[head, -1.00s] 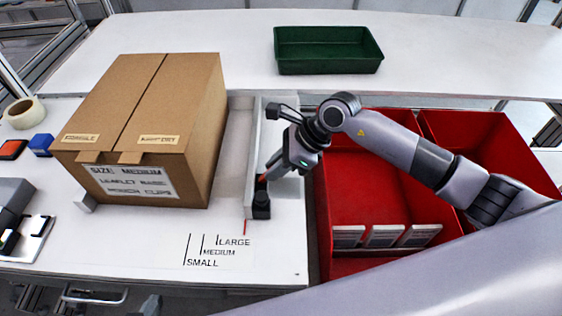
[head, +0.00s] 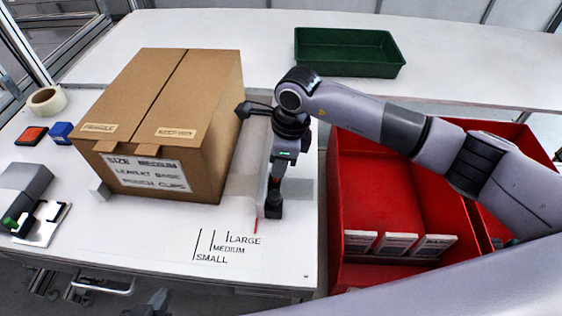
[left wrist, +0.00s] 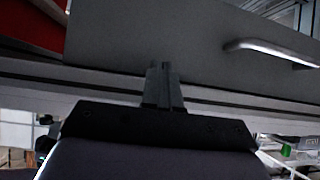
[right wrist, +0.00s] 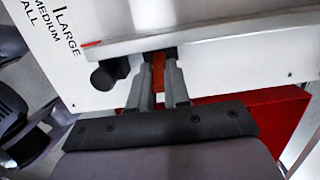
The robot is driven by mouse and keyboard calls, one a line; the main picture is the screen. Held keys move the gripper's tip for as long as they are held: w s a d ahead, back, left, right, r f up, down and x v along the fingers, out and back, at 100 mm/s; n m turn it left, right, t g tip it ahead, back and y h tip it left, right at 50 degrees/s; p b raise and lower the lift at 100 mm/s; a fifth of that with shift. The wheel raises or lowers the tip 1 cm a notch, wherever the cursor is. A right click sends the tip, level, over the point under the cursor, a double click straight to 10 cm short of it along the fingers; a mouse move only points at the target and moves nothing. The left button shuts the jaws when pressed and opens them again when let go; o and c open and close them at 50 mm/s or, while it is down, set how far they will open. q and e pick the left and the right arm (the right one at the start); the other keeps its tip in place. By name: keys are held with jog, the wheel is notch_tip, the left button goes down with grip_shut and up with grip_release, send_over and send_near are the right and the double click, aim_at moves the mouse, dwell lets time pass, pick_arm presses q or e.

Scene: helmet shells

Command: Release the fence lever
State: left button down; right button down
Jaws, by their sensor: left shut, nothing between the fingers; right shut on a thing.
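The fence lever is a small red-orange handle (head: 274,181) on a black base (head: 273,208), at the near end of the grey fence (head: 262,193). The lever also shows in the right wrist view (right wrist: 158,72), between the fingers. My right gripper (head: 275,178) is shut on the lever and points down along the fence. Its fingers also fill the middle of the right wrist view (right wrist: 160,80). My left gripper (left wrist: 163,75) is shut and empty, in front of a grey cabinet face with a handle (left wrist: 265,46).
A closed cardboard box (head: 165,120) stands left of the fence. Red bins (head: 385,200) with several pale packs are at the right. A green tray (head: 348,55) is on the back table. Size marks (head: 225,245) lie on the clear front tabletop.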

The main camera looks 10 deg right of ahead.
jog(key=c, duration=1.1)
grip_release()
jog(key=shift+r, duration=0.1)
jog(key=r, duration=0.4)
jog(key=d+r+b, duration=0.1)
jog(key=r, duration=0.2)
jog(key=shift+s, duration=0.15)
jog(key=shift+s+f, duration=0.1)
